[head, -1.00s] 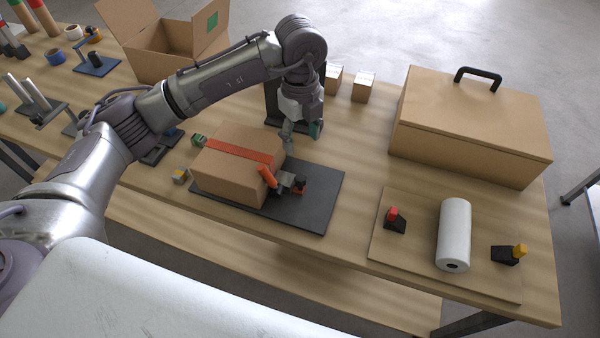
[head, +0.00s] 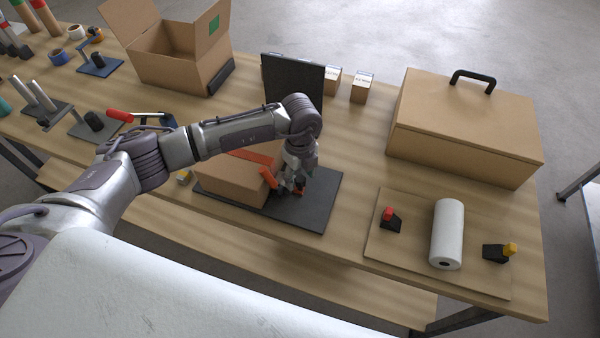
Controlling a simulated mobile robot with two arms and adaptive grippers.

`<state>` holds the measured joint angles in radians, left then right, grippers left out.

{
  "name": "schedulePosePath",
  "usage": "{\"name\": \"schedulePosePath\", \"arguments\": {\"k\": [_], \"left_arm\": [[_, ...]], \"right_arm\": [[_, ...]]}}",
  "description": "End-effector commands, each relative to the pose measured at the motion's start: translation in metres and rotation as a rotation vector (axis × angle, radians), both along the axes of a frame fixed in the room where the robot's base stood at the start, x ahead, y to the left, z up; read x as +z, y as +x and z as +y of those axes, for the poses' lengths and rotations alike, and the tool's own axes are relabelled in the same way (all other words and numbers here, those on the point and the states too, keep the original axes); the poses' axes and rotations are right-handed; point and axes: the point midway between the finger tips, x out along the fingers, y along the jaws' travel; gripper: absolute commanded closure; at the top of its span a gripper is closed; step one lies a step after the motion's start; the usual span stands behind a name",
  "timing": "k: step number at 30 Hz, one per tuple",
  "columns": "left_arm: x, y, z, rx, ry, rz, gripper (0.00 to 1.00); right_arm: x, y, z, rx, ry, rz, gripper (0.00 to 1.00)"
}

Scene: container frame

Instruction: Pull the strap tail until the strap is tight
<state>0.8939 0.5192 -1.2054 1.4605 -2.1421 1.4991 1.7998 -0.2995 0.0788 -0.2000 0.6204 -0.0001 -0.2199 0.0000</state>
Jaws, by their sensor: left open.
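A cardboard box (head: 232,184) lies on a dark base plate (head: 318,208) on the wooden table. An orange strap (head: 262,158) runs across the top of the box, partly hidden by my left arm. An orange handle (head: 268,177) of the buckle shows at the box's right side. My left gripper (head: 297,186) is open and low over the plate, right beside the orange handle and buckle. The gripper covers most of the buckle and the strap tail, so I cannot tell whether it touches them. My right gripper is out of view.
A dark upright panel (head: 292,82) stands behind my left arm. A large lidded box (head: 464,130) stands at the right. In front of it, a board (head: 400,252) holds a white roll (head: 447,232) and two clamps. An open carton (head: 175,52) stands at the back left.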

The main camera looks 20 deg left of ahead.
Motion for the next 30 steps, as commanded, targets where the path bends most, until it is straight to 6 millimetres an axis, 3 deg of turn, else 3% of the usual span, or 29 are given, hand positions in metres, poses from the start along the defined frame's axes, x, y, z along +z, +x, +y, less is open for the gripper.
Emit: {"name": "schedulePosePath", "arguments": {"k": [7, 17, 25, 30], "left_arm": [[-0.001, 0.000, 0.000, 0.000, 0.000, 0.000, 0.47], [0.000, 0.000, 0.000, 0.000, 0.000, 0.000, 1.00], [0.000, 0.000, -0.002, -0.001, -0.001, 0.000, 1.00], [-0.003, -0.001, -0.033, -0.005, -0.004, -0.001, 1.00]], "right_arm": [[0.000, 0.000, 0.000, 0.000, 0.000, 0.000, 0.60], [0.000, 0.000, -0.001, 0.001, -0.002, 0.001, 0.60], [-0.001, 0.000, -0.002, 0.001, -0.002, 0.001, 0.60], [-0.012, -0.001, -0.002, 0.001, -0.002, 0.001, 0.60]]}}
